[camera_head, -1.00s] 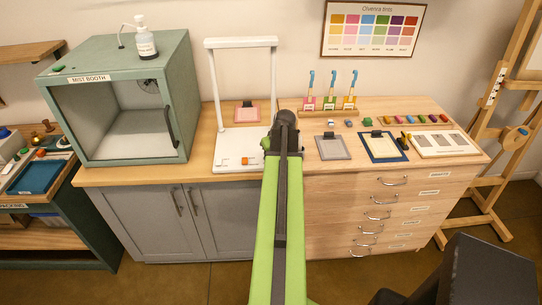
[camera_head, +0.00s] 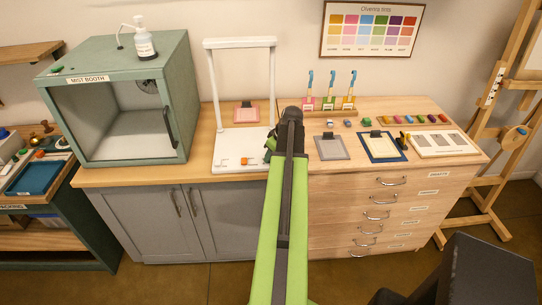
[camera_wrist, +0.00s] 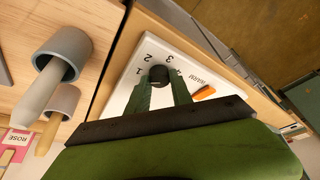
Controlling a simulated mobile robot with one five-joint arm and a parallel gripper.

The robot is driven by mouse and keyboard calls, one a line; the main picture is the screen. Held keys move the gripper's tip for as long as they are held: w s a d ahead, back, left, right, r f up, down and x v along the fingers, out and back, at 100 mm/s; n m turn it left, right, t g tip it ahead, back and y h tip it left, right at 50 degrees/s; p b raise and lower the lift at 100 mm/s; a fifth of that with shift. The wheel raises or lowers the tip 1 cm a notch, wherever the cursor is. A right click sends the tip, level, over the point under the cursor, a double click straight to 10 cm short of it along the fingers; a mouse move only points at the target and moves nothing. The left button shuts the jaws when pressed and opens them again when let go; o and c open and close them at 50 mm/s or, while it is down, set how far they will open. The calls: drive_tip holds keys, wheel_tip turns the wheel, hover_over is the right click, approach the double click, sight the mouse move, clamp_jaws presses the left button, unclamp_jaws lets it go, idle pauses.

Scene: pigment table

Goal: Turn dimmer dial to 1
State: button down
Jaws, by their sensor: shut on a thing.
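The dimmer dial (camera_wrist: 158,73) is a small black knob on a white panel (camera_wrist: 126,87) in the wrist view. The numbers 1 to 4 are printed around it, and I cannot tell clearly which one it points to. My gripper (camera_wrist: 160,87) is shut on the dial, with one green finger on each side. In the head view the white light stand (camera_head: 238,137) stands on the wooden counter, with my gripper (camera_head: 269,151) at its base's right side. The dial is hidden there behind my gripper and arm.
An orange switch (camera_wrist: 204,93) marked WARM sits beside the dial. The green mist booth (camera_head: 120,105) stands left of the stand. To the right are a grey board (camera_head: 332,147), a blue-framed board (camera_head: 383,146) and a rack of tools (camera_head: 331,108).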

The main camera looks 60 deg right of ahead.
drive_tip(key=c, duration=1.1)
unclamp_jaws()
drive_tip(key=shift+c, duration=0.2)
drive_tip(key=shift+r, duration=0.1)
drive_tip(key=d+p+v, duration=0.1)
drive_tip(key=p+v, duration=1.5)
drive_tip(key=v, duration=0.1)
drive_tip(key=shift+s+a, duration=0.2)
drive_tip(key=shift+a, duration=0.3)
drive_tip(key=shift+w, duration=0.1)
